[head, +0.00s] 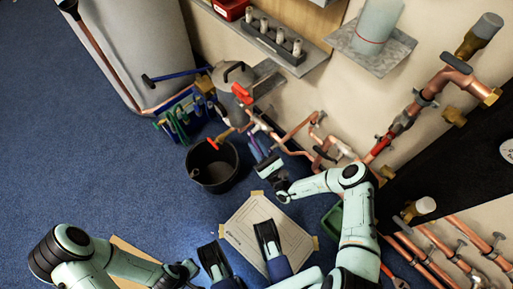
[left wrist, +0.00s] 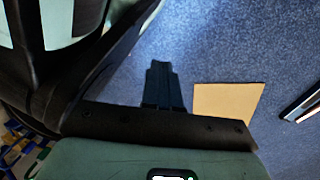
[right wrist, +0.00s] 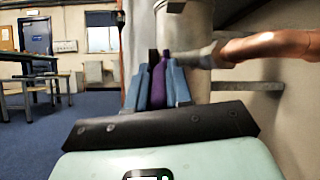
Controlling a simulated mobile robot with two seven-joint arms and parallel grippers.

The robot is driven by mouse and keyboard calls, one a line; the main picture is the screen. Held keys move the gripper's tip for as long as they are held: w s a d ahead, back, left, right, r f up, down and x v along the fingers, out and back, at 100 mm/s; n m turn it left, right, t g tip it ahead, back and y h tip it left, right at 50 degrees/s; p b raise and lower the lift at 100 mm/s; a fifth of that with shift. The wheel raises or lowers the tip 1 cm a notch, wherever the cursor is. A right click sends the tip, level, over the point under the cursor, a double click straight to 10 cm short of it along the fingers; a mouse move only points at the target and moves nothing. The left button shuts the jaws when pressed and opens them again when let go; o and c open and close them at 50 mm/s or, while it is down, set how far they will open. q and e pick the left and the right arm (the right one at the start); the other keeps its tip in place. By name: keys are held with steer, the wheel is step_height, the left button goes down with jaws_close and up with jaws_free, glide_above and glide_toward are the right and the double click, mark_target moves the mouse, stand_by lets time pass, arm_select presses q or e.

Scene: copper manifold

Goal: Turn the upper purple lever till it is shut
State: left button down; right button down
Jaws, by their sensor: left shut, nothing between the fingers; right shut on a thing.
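The purple lever (right wrist: 169,75) stands upright in the right wrist view, between the blue fingers of my right gripper (right wrist: 160,70), which is shut on it. A grey and copper pipe runs just behind and to the right of the lever.
A black bucket (head: 216,187) stands on the floor left of my right gripper. Copper pipes (head: 297,130) with several coloured handles run along the wall. A large grey cylinder (head: 150,55) is at upper left.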

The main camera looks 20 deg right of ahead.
arm_select(q)
steer(key=shift+s+a+f+g+b, duration=0.1)
steer(key=shift+s+f+g+b, duration=0.2)
steer(key=shift+s, duration=0.35)
steer(key=shift+s+a+f+g+b, duration=0.1)
steer(key=shift+s+f, duration=0.3)
steer(key=shift+s, duration=0.2)
arm_select(e)
steer(key=shift+w+f+t, duration=0.1)
steer(key=shift+w+t, duration=0.05)
steer(key=shift+t, duration=0.15)
arm_select(q)
steer(key=shift+d, duration=0.1)
arm_select(e)
steer(key=c, duration=1)
jaws_free()
steer(key=shift+c, duration=0.2)
arm_select(q)
steer(key=w+r, duration=0.1)
steer(key=w+t+p, duration=0.1)
steer(key=w, duration=0.1)
steer(key=shift+d+r, duration=0.15)
steer(key=shift+r, duration=0.25)
arm_select(e)
steer(key=v, duration=1.3)
steer(key=shift+d+f, duration=0.1)
steer(key=shift+f, duration=0.05)
